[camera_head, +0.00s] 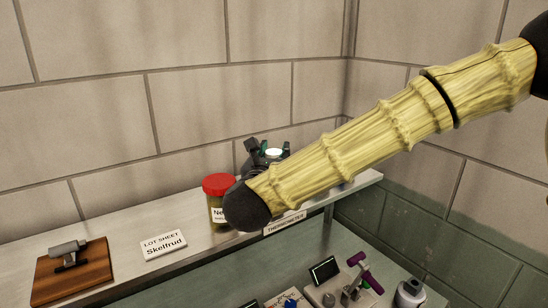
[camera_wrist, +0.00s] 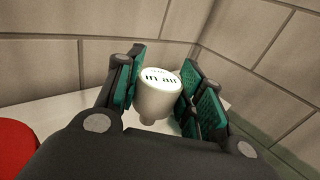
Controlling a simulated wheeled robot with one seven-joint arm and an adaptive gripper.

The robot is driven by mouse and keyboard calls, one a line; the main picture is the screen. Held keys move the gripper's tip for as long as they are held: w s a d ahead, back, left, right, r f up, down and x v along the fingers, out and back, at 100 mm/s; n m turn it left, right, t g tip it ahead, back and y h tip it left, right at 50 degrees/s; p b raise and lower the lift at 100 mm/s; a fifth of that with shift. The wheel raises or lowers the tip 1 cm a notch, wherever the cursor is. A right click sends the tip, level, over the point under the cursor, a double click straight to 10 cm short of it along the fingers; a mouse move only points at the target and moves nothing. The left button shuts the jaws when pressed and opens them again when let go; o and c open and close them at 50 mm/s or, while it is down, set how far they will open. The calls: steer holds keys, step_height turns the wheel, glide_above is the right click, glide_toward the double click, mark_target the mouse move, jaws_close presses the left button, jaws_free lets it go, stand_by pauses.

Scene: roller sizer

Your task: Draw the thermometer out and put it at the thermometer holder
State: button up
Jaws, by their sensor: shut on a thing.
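The thermometer's round white head (camera_wrist: 160,95), with dark lettering that seems to read "in air", sits between the green-padded fingers of my gripper (camera_wrist: 163,86) in the wrist view. My gripper is shut on it. In the head view my gripper (camera_head: 267,152) is above the back shelf, just right of the red-lidded jar, with the white head (camera_head: 274,153) between its fingers. The thermometer's lower part is hidden. A "THERMOMETER" label (camera_head: 285,222) is on the shelf's front edge below my arm. The thermometer holder cannot be made out; my arm covers that part of the shelf.
The red-lidded jar (camera_head: 219,188) stands close beside my gripper; its lid also shows in the wrist view (camera_wrist: 14,145). A "Skelfrud" lot sheet card (camera_head: 164,245) and a wooden board with a grey device (camera_head: 75,275) are further left. Purple-handled equipment (camera_head: 358,270) stands lower right.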

steer(key=shift+w+f+b, duration=0.15)
steer(key=shift+f+b, duration=0.15)
steer(key=shift+f, duration=0.25)
steer(key=shift+s+f+b, duration=0.2)
steer(key=shift+b, duration=0.1)
steer(key=shift+s+f+b, duration=0.25)
steer(key=shift+s+b, duration=0.65)
steer(key=shift+s, duration=0.35)
steer(key=w+f+b, duration=0.1)
steer(key=w+f, duration=0.1)
steer(key=shift+f+b, duration=0.4)
steer(key=shift+s+f, duration=0.1)
steer(key=shift+s, duration=0.3)
